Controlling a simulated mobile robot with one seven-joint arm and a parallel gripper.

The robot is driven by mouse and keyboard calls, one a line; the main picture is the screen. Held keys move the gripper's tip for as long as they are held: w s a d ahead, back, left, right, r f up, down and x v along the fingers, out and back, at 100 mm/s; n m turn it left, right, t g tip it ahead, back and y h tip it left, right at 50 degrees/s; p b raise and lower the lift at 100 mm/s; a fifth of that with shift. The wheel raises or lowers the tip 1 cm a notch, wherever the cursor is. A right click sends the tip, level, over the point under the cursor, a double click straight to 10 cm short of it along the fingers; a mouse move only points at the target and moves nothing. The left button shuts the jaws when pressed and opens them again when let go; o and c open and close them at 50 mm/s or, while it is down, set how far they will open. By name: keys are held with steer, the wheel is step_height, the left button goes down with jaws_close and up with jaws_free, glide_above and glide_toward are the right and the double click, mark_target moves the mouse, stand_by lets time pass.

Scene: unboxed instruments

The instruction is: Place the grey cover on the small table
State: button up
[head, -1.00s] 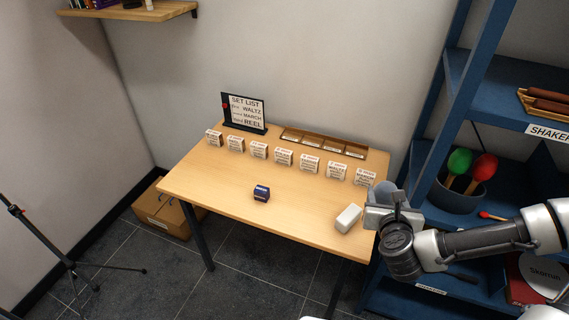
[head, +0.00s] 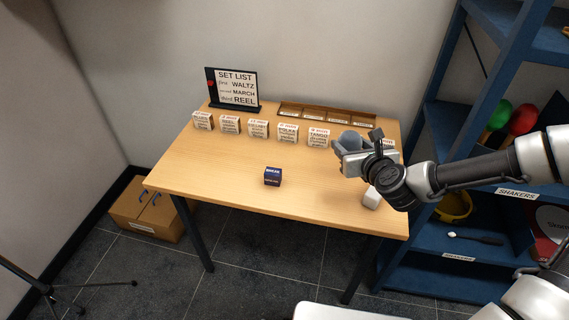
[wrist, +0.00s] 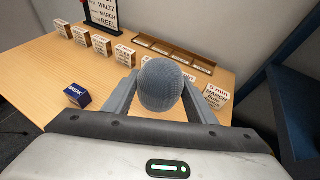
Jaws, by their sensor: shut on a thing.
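The grey cover (wrist: 161,85) is a rounded, finely ribbed dome. My gripper (wrist: 160,96) is shut on it, with one finger on each side. In the head view the cover (head: 350,140) shows at the tip of my gripper (head: 352,156), above the right part of the small wooden table (head: 215,170). It appears held up over the tabletop; the exact height is hard to tell. My gripper hides part of the table's right end.
A row of white cards (head: 258,128), a tray (head: 327,115) and a set-list sign (head: 234,89) stand along the back. A dark blue box (head: 272,176) and a white block (head: 371,198) are nearer the front. The front left is clear. Blue shelves (head: 440,105) stand right.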

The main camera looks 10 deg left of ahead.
mark_target(319, 184)
steer(key=a+f+n+y+b, duration=0.1)
steer(key=a+f+b, duration=0.1)
steer(key=f, duration=0.3)
steer(key=a+f+n+g+y+b, duration=0.1)
steer(key=a+f+b, duration=0.1)
steer(key=f+b, duration=0.3)
steer(key=w+a+f+n+g+y+b, duration=0.1)
steer(key=a+f+b, duration=0.2)
steer(key=f, duration=0.2)
steer(key=shift+b, duration=0.35)
steer(key=shift+y, duration=0.3)
steer(key=shift+f, duration=0.1)
steer(key=o, duration=1)
